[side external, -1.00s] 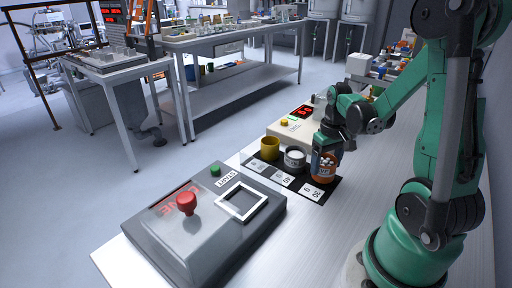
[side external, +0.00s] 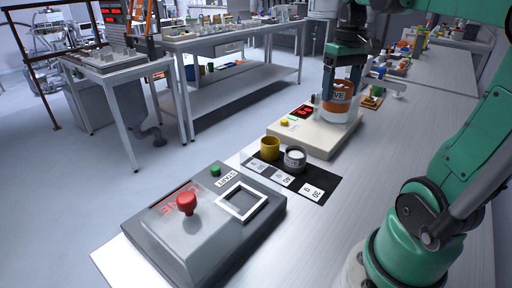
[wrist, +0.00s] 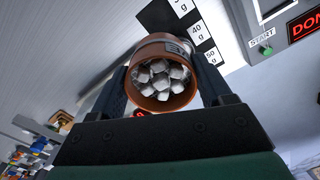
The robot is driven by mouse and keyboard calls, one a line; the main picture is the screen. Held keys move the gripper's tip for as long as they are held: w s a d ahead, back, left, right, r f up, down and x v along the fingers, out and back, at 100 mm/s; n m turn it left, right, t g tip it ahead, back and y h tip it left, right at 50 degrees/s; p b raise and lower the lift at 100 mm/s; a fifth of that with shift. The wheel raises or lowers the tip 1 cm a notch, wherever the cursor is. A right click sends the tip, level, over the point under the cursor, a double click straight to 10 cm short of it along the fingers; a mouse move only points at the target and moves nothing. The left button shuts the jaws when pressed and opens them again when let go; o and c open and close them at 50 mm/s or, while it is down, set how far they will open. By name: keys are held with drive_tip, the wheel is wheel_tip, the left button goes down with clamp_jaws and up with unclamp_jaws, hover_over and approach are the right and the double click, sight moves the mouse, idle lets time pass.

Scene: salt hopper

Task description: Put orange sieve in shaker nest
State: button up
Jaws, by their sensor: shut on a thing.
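The orange sieve (side external: 339,108), an orange cup with a white lettered band, is over the cream device with a red display. My gripper (side external: 341,85) is shut on it from above. In the wrist view the sieve (wrist: 152,48) sits between the two fingers and is filled with several whitish chunks. I cannot tell whether its base touches the device's top. A white square frame (side external: 225,212), which looks like the shaker nest, is empty on the grey machine, front left, well away from my gripper.
The grey machine (side external: 255,245) has a red knob (side external: 187,203) and a green button (side external: 215,170). A yellow cup (side external: 270,148) and a grey cup (side external: 295,158) stand on the black marked strip (side external: 325,178); its near-right place is bare. The cream device (side external: 300,138) is behind them.

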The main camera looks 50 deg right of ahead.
drive_tip(key=w+a+r+n, duration=0.3)
drive_tip(key=w+a+n, duration=0.3)
drive_tip(key=a, duration=0.4)
drive_tip(key=n, duration=0.3)
hover_over(243, 204)
wheel_tip(243, 204, down, 19)
drive_tip(key=shift+r, duration=0.1)
drive_tip(key=o, duration=1.3)
